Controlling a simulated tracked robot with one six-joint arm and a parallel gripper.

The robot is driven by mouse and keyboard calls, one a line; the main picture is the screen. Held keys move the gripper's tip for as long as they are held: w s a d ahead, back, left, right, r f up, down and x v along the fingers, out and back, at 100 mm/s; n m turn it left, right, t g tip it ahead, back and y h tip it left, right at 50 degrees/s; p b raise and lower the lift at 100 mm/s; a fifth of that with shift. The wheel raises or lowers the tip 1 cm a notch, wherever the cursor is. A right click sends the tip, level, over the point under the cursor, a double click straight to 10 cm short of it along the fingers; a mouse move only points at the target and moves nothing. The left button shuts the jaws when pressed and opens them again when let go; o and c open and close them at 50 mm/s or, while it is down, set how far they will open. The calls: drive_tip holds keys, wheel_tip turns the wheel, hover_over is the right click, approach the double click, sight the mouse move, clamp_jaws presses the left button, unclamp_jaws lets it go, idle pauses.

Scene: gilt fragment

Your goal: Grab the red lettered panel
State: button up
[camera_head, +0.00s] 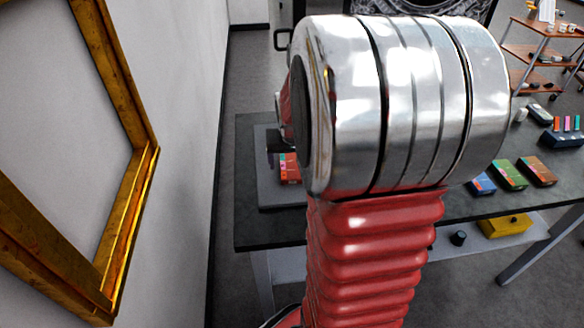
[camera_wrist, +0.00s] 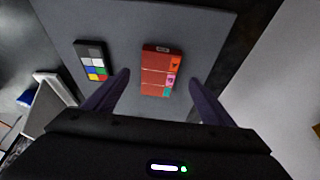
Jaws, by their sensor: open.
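The red lettered panel (camera_wrist: 156,72) lies flat on a grey board in the wrist view, with orange, pink and teal patches along its right side. Its lettering is too small to read. In the head view a part of the red panel (camera_head: 290,168) shows at the left of my arm, which hides the rest. My gripper (camera_wrist: 163,80) is open, one dark finger on each side of the panel's near end. The fingers appear apart from the panel; their height above it is hard to tell.
A colour checker card (camera_wrist: 91,61) lies left of the panel. The grey board (camera_head: 266,190) rests on a dark table (camera_head: 246,222). Coloured boxes (camera_head: 509,174) stand at the table's right. A gilt frame (camera_head: 128,225) hangs on the left wall.

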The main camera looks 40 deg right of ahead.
sight(292, 170)
drive_tip(key=shift+x, duration=2.6)
drive_tip(key=shift+d, duration=0.15)
drive_tip(key=shift+c, duration=0.2)
drive_tip(key=c, duration=1.2)
drive_tip(key=shift+r, duration=0.1)
